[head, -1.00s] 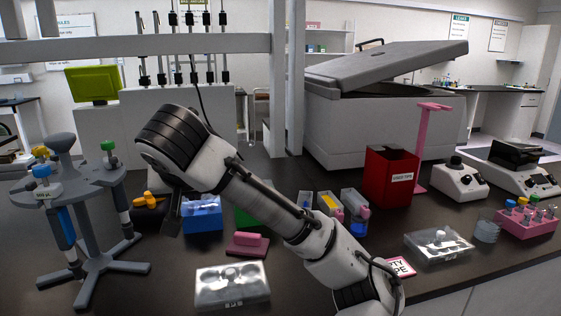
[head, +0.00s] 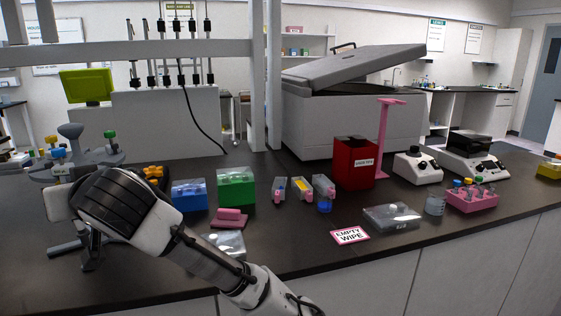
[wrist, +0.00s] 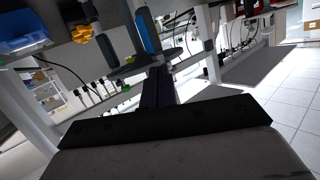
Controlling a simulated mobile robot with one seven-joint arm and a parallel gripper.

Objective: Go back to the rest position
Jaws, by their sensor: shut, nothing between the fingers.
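My gripper (head: 92,252) hangs below my wrist at the left of the head view, low over the bench's left part. In the wrist view its dark fingers (wrist: 158,88) are together with nothing between them. The grey pipette stand (head: 75,170) is right behind my arm, which hides much of it. I cannot tell whether the gripper touches the stand. The stand's blue pipette (wrist: 148,30) also shows close beyond the fingers in the wrist view.
Right of my arm on the bench (head: 290,240) are a blue box (head: 189,196), a green box (head: 237,187) and a clear case (head: 228,243), partly covered by my arm. A red waste bin (head: 354,163) stands farther right. The bench's front middle is mostly clear.

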